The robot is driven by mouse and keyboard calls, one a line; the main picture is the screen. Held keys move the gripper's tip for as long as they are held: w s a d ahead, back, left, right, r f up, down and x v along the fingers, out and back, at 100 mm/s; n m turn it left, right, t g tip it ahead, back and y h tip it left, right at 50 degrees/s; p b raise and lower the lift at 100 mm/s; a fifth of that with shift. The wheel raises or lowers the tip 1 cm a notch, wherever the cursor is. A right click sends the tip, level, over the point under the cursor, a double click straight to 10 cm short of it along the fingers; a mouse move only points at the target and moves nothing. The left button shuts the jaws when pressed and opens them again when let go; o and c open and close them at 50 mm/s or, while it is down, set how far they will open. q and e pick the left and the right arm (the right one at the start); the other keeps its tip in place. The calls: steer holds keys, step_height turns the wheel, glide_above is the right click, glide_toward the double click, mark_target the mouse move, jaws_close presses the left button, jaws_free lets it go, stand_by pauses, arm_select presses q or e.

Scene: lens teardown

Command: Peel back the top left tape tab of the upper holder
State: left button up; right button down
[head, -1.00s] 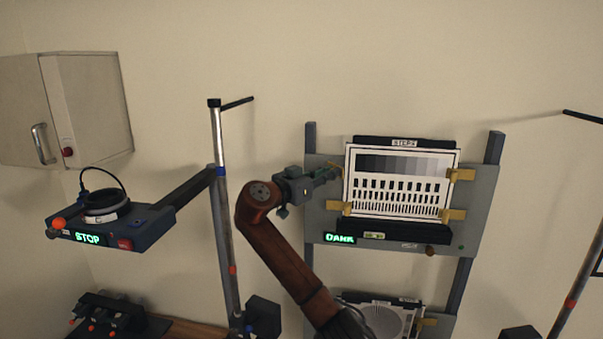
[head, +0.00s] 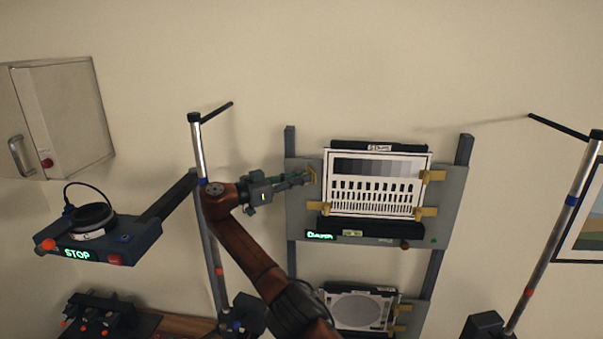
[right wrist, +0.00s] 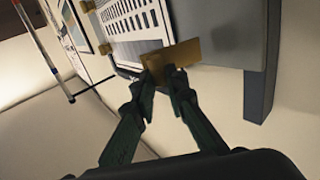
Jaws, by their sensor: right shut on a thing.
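The upper holder (head: 455,205) is a grey panel with a white test chart (head: 340,182) on it. Yellow tape tabs show at its top right (head: 434,176), bottom right (head: 426,211) and bottom left (head: 315,206). My right gripper (head: 309,178) is shut on the top left tape tab (head: 312,173), beside the chart's left edge. In the right wrist view the fingertips (right wrist: 160,78) meet at the edge of this tan tab (right wrist: 178,56). I cannot tell how much of the tab still sticks to the chart. My left gripper is not in view.
A lower holder (head: 356,309) with a round grille sits below on the same rails. A metal pole (head: 198,150) carrying a STOP tray (head: 100,244) stands left, close to my right arm. Another pole (head: 560,235) stands right. Wall above is clear.

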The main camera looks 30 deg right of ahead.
steer(key=shift+r, duration=0.2)
stand_by(0.3)
steer(key=c, duration=1.9)
jaws_free()
steer(key=shift+w+f, duration=0.1)
steer(key=a, duration=0.7)
steer(key=shift+s+a, duration=0.25)
steer(key=shift+s, duration=0.15)
steer(key=shift+f, duration=0.15)
